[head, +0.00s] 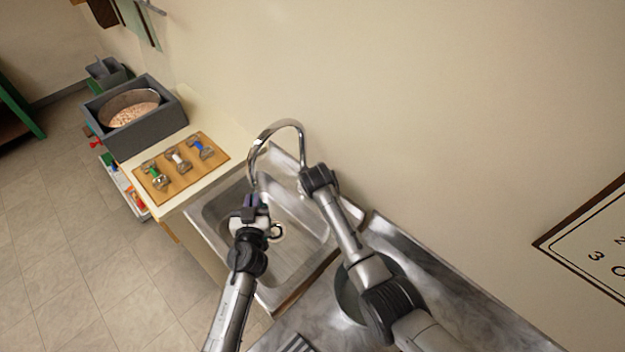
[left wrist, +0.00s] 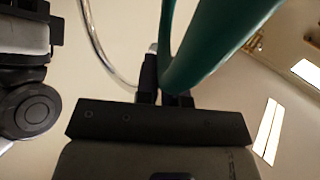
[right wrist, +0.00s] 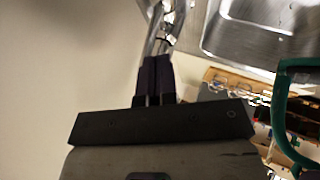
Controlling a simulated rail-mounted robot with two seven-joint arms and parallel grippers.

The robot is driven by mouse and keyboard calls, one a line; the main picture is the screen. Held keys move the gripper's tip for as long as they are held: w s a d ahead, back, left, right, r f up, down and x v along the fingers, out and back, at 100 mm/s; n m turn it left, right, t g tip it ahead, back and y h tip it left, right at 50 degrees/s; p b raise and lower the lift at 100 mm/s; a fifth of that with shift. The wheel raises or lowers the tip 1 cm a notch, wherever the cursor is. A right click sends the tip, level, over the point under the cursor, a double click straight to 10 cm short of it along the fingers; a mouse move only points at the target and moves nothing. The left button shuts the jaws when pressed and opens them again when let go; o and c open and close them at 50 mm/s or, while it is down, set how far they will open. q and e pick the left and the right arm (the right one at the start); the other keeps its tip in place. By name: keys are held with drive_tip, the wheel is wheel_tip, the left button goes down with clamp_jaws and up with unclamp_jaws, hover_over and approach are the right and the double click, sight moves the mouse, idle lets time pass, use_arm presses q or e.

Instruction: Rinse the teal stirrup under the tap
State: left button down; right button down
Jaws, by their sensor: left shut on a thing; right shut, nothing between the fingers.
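The teal stirrup (left wrist: 212,40) rises from between the fingers of my left gripper (left wrist: 165,85), which is shut on it. Part of it shows at the right edge of the right wrist view (right wrist: 283,110); in the head view I cannot make it out clearly. In the head view my left gripper (head: 254,203) is over the steel sink (head: 300,240), just below the mouth of the arched chrome tap (head: 276,126). My right gripper (right wrist: 156,75) is shut and empty, its fingertips close to a chrome part of the tap (right wrist: 160,38); contact is unclear. I cannot make out running water.
A wooden board (head: 205,178) with three small coloured-handled items lies on the counter left of the sink. Behind it stands a dark grey box (head: 155,132) holding a round pan of beige grains. A wall rises behind the tap, with a numbered sign (head: 600,240) at right.

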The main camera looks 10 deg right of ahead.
use_arm(q)
drive_tip(key=shift+s+a, duration=0.15)
drive_tip(key=shift+s, duration=0.05)
use_arm(e)
drive_tip(key=shift+w+d+r, duration=0.1)
drive_tip(key=shift+w+d, duration=0.2)
drive_tip(key=shift+d, duration=0.25)
drive_tip(key=shift+w+d, duration=0.25)
drive_tip(key=shift+d, duration=0.25)
use_arm(q)
drive_tip(key=shift+w, duration=0.15)
drive_tip(key=shift+w+d, duration=0.1)
drive_tip(key=shift+d, duration=0.1)
use_arm(e)
drive_tip(key=s+a+f+v, duration=0.1)
drive_tip(key=a+v, duration=0.1)
drive_tip(key=v, duration=1)
drive_tip(key=shift+a, duration=0.3)
